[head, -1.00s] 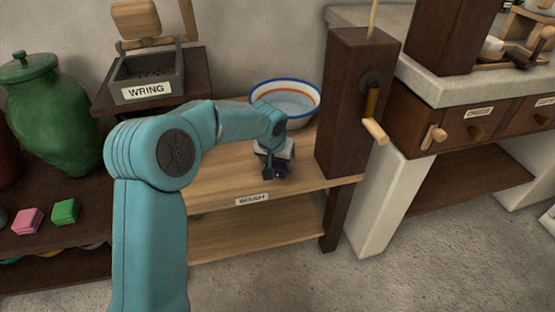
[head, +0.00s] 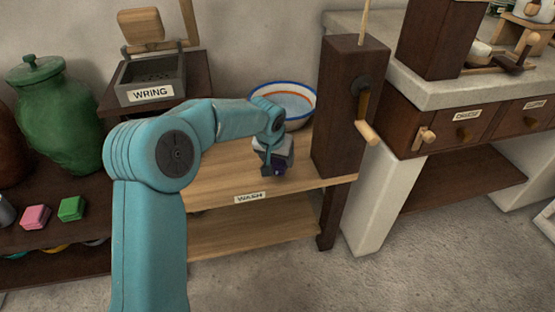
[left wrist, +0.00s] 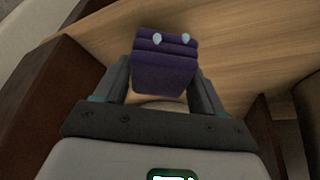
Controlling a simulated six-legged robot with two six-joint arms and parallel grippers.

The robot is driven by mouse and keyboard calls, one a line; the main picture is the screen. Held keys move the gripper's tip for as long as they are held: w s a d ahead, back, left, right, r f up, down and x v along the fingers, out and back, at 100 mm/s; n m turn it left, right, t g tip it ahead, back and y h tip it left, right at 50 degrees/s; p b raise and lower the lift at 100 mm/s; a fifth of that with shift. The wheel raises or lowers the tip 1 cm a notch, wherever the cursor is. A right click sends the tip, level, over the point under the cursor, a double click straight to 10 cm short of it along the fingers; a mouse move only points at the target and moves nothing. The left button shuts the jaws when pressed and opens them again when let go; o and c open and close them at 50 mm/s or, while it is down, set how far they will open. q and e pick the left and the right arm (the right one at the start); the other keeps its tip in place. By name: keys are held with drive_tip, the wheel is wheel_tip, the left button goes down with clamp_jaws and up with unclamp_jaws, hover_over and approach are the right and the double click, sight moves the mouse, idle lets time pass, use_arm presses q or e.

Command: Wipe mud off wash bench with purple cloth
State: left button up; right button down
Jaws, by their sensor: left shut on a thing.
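The purple cloth (left wrist: 165,68) is a folded pad with two pale blue drops on its far edge in the left wrist view. My left gripper (left wrist: 163,82) is shut on it, one finger on each side. In the head view the left gripper (head: 272,165) is low over the right part of the wooden wash bench (head: 225,182), and a bit of purple shows at its tips. I cannot tell whether the cloth touches the bench top. No mud is clearly visible on the bench; the arm and gripper hide part of it. My right gripper is out of view.
A white bowl (head: 284,102) with blue and orange bands stands behind the gripper. A dark post (head: 343,110) with a crank handle (head: 366,132) rises at the bench's right end. The wring box (head: 151,80) is at the left. Pink (head: 36,217) and green (head: 71,208) folded cloths lie lower left.

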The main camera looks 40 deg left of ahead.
use_arm(q)
drive_tip(key=shift+r+p, duration=1.65)
drive_tip(key=shift+r, duration=0.9)
